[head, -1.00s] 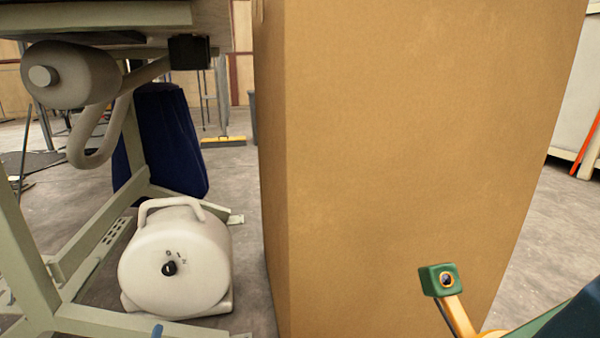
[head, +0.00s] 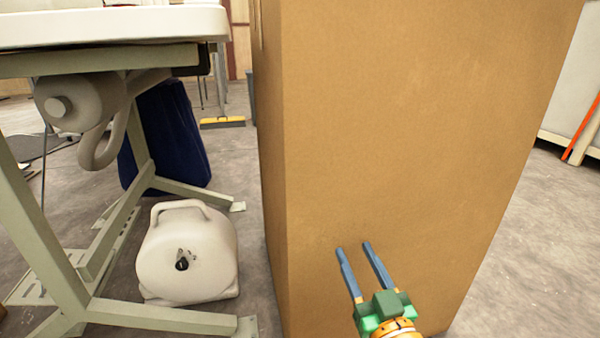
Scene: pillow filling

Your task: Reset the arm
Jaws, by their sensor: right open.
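My right gripper (head: 354,248) shows at the lower right of the head view. It has two blue-grey fingers on a green and orange body. The fingers stand apart with nothing between them, so it is open and empty. It is seen in front of the large cardboard box (head: 400,130); whether the fingertips touch the box I cannot tell. My left gripper is not in the head view.
The tall box fills the middle and right. A table on a pale green frame (head: 40,240) stands at left, with a white machine (head: 188,255) on the floor beside it. A dark blue sack (head: 172,140) and a yellow broom (head: 222,122) are behind. Grey floor (head: 545,260) is clear at right.

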